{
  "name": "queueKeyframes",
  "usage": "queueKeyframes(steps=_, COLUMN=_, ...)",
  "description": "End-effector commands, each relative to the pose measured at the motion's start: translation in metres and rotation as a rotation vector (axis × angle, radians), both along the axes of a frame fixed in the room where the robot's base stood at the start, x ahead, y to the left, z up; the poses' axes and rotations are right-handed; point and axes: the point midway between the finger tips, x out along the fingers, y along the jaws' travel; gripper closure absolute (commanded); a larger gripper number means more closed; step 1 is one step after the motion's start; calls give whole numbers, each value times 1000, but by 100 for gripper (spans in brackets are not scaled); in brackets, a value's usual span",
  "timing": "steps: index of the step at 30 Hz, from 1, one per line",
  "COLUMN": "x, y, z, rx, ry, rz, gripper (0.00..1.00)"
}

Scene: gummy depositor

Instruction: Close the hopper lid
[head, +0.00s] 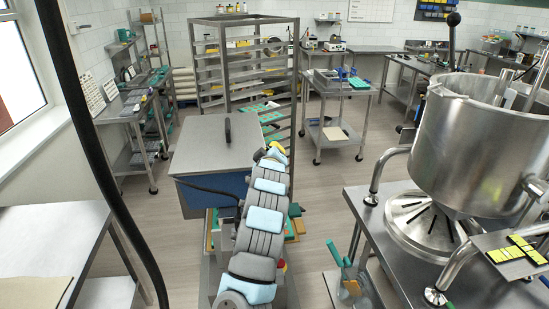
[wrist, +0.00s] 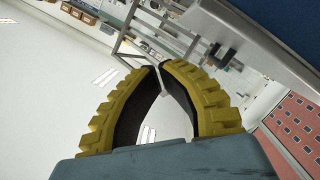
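A blue-sided box, seemingly the hopper (head: 208,194), stands ahead of my column in the head view. A flat grey metal lid (head: 200,150) with an upright black handle (head: 228,129) lies over its top; whether it is fully seated cannot be told. A metal edge with a dark bracket (wrist: 226,54) is close beyond the right finger.
A large open steel kettle (head: 470,150) stands on a bench at the right. A tall rack (head: 207,70) stands behind the box, and a cart (head: 340,90) is behind to the right. A steel table (head: 75,235) is at the left. Open floor lies between them.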

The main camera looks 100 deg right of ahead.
Motion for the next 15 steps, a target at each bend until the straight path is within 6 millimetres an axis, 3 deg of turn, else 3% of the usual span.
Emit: queueKeyframes(steps=15, x=4, y=47, z=11, rx=0, ry=-1, rz=-1, gripper=100)
